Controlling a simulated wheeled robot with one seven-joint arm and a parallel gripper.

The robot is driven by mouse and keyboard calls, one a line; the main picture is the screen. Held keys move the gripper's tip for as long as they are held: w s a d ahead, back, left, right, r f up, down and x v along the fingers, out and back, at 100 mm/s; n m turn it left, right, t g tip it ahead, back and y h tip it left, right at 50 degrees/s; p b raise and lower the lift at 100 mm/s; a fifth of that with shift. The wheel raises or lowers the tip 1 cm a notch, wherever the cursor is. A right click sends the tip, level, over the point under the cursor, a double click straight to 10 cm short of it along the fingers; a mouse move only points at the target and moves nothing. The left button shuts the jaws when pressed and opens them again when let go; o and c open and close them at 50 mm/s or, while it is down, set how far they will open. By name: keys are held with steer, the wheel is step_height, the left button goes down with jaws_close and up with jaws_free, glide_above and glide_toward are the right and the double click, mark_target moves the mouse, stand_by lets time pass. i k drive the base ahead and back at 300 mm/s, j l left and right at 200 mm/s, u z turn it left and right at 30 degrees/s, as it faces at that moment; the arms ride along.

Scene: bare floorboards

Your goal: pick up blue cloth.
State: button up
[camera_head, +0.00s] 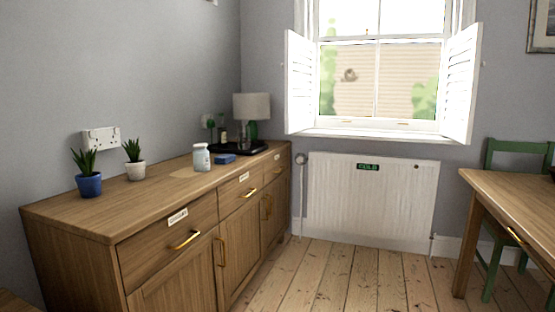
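A small folded blue cloth (225,159) lies flat on top of the wooden sideboard (128,190), toward its far end. It sits just right of a white jar (201,157) and in front of a black tray (238,147). The cloth is small in this view, so its folds are hard to make out. My gripper is not in view.
A plant in a blue pot (89,185), a plant in a white pot (135,170) and a lamp (252,107) share the sideboard. A wooden table (520,200) and green chair (520,150) stand right. Floorboards (345,275) between are clear.

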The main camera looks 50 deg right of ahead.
mark_target(227, 158)
steer(key=z, duration=1.3)
